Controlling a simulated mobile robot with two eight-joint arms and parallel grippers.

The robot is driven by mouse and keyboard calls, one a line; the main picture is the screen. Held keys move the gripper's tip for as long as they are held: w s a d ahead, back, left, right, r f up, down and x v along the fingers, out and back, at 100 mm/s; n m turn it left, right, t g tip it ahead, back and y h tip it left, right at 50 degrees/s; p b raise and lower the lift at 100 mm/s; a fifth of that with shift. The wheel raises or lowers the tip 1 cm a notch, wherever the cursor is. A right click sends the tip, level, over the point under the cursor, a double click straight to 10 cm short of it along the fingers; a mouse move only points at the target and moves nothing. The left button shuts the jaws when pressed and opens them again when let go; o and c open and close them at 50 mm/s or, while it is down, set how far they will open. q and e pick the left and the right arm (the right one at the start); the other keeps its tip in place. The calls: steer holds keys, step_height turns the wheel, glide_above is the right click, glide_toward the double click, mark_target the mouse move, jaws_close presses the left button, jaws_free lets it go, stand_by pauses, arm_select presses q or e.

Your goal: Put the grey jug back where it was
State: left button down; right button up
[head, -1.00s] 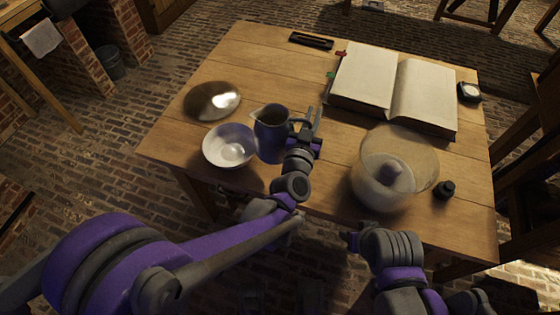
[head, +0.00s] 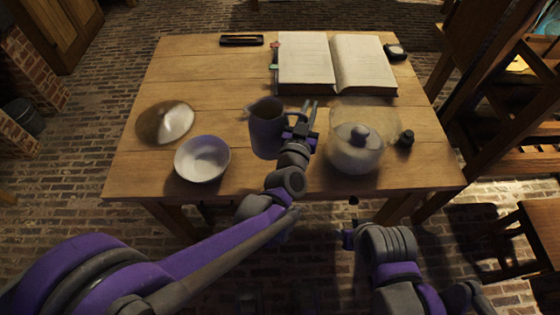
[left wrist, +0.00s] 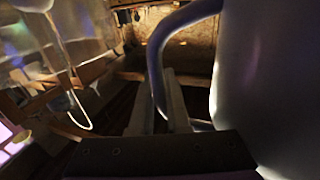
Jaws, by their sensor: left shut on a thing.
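The grey jug (head: 266,132) is upright, its spout towards the left, between the white bowl and the glass jar. My left gripper (head: 308,114) is to the right of the jug and shut on its handle. In the left wrist view the jug's side (left wrist: 272,85) fills the right, and the curved handle (left wrist: 157,55) passes between the fingers (left wrist: 158,108). Whether the jug's base touches the table or hangs just above it, I cannot tell. My right gripper (head: 349,238) is low, off the table's front edge; its fingers are not clear.
The white bowl (head: 202,160) and a shiny round dish (head: 166,122) are at the left of the wooden table (head: 200,75). The glass jar (head: 352,158) and a small dark bottle (head: 406,138) stand at the right. An open book (head: 305,60) and a dark tray (head: 241,40) lie behind.

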arm_select(q)
step_height(320, 180, down, 10)
steer(key=b, duration=0.2)
steer(key=shift+d, duration=0.15)
steer(key=c, duration=1.3)
jaws_free()
steer(key=shift+f+b, duration=0.1)
steer(key=shift+b, duration=0.25)
steer(key=o, duration=0.4)
